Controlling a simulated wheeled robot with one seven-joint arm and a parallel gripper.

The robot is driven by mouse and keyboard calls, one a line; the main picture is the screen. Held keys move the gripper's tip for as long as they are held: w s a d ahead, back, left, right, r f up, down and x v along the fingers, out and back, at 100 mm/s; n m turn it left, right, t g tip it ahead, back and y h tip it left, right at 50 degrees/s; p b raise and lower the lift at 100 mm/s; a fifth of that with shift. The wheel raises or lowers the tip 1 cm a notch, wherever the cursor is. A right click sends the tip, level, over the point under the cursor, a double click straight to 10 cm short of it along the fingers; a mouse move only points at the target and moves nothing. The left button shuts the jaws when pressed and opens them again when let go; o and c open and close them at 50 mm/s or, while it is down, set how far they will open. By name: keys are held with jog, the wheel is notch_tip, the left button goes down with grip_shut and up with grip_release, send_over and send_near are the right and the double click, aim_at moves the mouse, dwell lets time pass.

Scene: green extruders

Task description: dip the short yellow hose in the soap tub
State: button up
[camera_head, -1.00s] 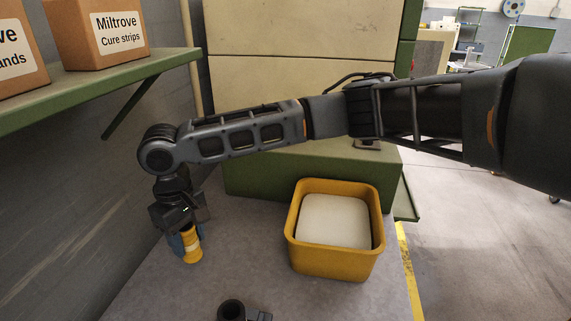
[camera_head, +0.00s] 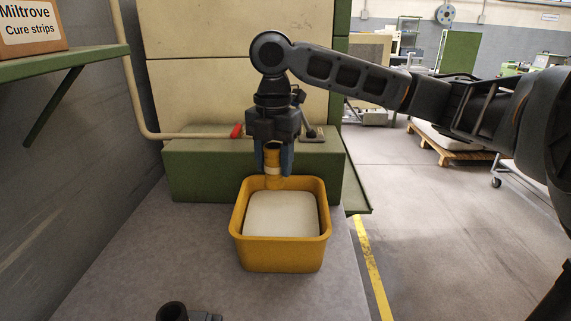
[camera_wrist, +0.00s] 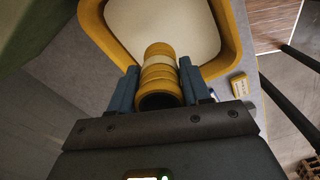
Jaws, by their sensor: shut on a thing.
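The short yellow hose (camera_head: 272,168) is a ribbed yellow tube with a paler band, held upright in my gripper (camera_head: 273,160). The gripper's blue fingers are shut on it. The hose also shows between the fingers in the wrist view (camera_wrist: 159,75). The soap tub (camera_head: 238,226) is a yellow open bin with a whitish fill (camera_head: 281,214) inside, standing on the grey bench. My gripper is over the tub's far side. In the head view the hose's lower end overlaps the tub's far rim; whether it touches the fill I cannot tell.
A dark pipe fitting (camera_head: 172,312) lies at the bench's front. The green machine (camera_head: 205,172) with a red-tipped handle (camera_head: 236,131) stands behind the tub. A green shelf (camera_head: 75,62) with a carton (camera_head: 30,28) is at the left. The bench left of the tub is clear.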

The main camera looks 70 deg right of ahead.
jog(key=shift+s+d+r+n, duration=0.1)
jog(key=shift+s+d+n, duration=0.1)
jog(key=shift+s, duration=0.15)
jog(key=shift+s+d+r+n, duration=0.1)
jog(key=shift+s+n, duration=0.1)
jog(key=shift+s, duration=0.15)
jog(key=shift+f, duration=0.1)
notch_tip(320, 180, down, 4)
jog(key=b, duration=0.4)
jog(key=shift+f, duration=0.25)
jog(key=shift+f+b, duration=2.4)
jog(key=shift+f, duration=1.3)
notch_tip(320, 180, up, 12)
jog(key=p, duration=1)
jog(key=shift+r, duration=0.2)
jog(key=shift+f, duration=0.1)
